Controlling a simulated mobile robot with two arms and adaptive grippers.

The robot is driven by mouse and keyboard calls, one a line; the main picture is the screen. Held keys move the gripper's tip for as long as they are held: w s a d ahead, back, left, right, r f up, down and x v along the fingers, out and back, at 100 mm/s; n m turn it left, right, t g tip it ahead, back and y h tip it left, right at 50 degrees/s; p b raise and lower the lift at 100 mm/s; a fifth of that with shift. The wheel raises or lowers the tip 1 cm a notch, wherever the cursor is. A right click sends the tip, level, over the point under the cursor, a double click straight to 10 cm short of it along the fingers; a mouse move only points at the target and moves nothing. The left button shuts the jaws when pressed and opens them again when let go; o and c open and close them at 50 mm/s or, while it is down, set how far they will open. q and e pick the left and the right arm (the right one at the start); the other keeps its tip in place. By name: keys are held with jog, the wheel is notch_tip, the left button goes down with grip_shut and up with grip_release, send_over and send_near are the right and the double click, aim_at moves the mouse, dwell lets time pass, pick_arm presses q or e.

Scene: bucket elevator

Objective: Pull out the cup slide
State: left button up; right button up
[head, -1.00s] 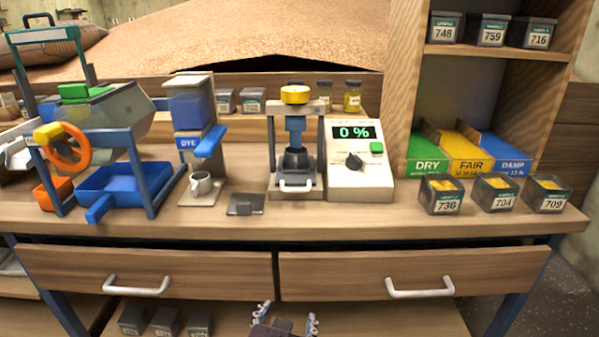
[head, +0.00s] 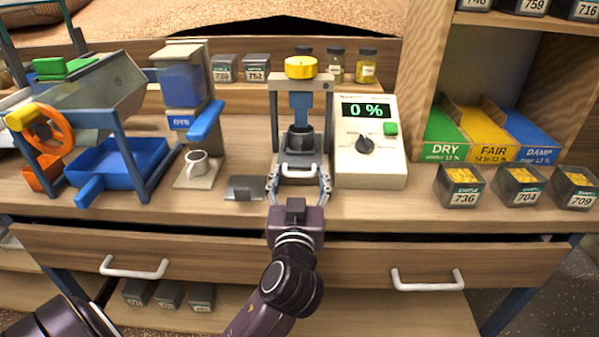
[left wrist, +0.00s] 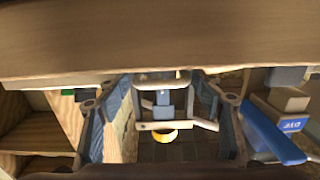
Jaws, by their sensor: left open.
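The press (head: 324,115) stands on the bench with a yellow knob (head: 300,67) on top. At its base is the cup slide, with a dark cup (head: 299,139) and a white handle (head: 300,171) at the front. My left gripper (head: 299,188) is open just in front of the slide, with one finger to each side of the handle. In the left wrist view, which is upside down, the white handle (left wrist: 162,81) shows between the spread fingers of my left gripper (left wrist: 161,90). I cannot tell whether they touch it. My right gripper is not in view.
The meter (head: 369,140) reading 0 % stands close on the right. A flat dark plate (head: 244,188) and the dye dispenser (head: 186,90) with a white mug (head: 196,163) are on the left.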

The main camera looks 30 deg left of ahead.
pick_arm(q)
jog(key=shift+w+a, duration=0.2)
jog(key=shift+w, duration=0.05)
